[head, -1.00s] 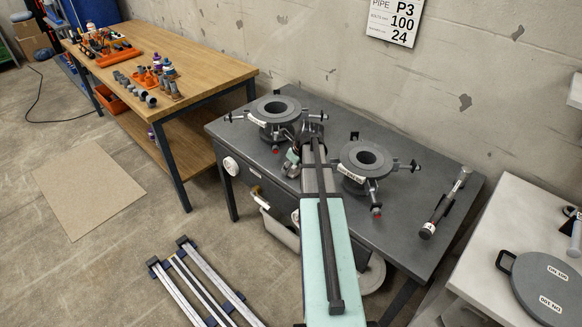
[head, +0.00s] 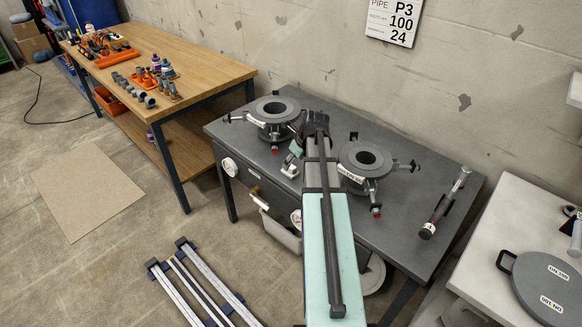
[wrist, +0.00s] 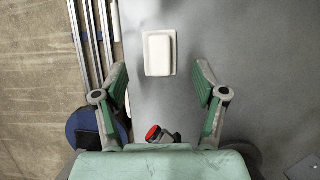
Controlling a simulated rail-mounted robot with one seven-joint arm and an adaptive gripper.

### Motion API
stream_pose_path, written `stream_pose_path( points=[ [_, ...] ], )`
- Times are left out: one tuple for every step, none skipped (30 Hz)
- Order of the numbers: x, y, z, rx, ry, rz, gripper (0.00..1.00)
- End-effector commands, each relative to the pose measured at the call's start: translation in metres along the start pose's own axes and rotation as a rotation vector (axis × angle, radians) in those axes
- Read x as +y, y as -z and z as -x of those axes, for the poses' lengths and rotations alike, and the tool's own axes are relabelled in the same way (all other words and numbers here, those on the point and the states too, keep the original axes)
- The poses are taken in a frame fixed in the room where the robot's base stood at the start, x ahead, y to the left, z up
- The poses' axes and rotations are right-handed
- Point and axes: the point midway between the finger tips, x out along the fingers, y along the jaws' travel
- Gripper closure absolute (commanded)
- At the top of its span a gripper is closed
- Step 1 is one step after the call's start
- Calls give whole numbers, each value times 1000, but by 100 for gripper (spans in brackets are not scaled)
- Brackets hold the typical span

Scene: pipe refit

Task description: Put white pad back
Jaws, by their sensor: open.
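The white pad (wrist: 159,53) is a small rounded block on a thin pale base plate. It lies on the grey bench top in the wrist view, ahead of my gripper and between the lines of its fingers. My gripper (wrist: 161,76) is open and empty, with one green-lined finger on each side. The fingers appear apart from the pad. In the head view my arm covers most of the gripper, with a green finger part (head: 296,150) showing at its left.
The dark bench (head: 420,235) carries two round flanged fixtures, left (head: 275,112) and right (head: 365,160), with clamp arms. A black-handled tool (head: 437,214) lies at its right end. In the wrist view a red-capped clamp part (wrist: 155,133) sits close below the fingers.

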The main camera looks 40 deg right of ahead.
Motion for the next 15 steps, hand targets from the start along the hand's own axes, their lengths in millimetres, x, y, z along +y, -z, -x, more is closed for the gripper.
stream_pose_path(
  points=[
    [0,0,10,-2,3,0,29],
    [0,0,16,-2,2,0,29],
    [0,0,23,-3,3,0,29],
    [0,0,28,-2,2,0,29],
    [0,0,33,-2,2,0,29],
    [0,0,40,-2,2,0,29],
    [0,0,44,-2,2,0,29],
    [0,0,48,-1,1,0,29],
    [0,0,53,-2,1,0,29],
    [0,0,57,-2,2,0,29],
    [0,0,60,-2,2,0,29],
    [0,0,63,-1,1,0,29],
    [0,0,65,0,0,0,29],
    [0,0,66,0,0,0,29],
    [0,0,68,-1,0,0,29]
  ],
)
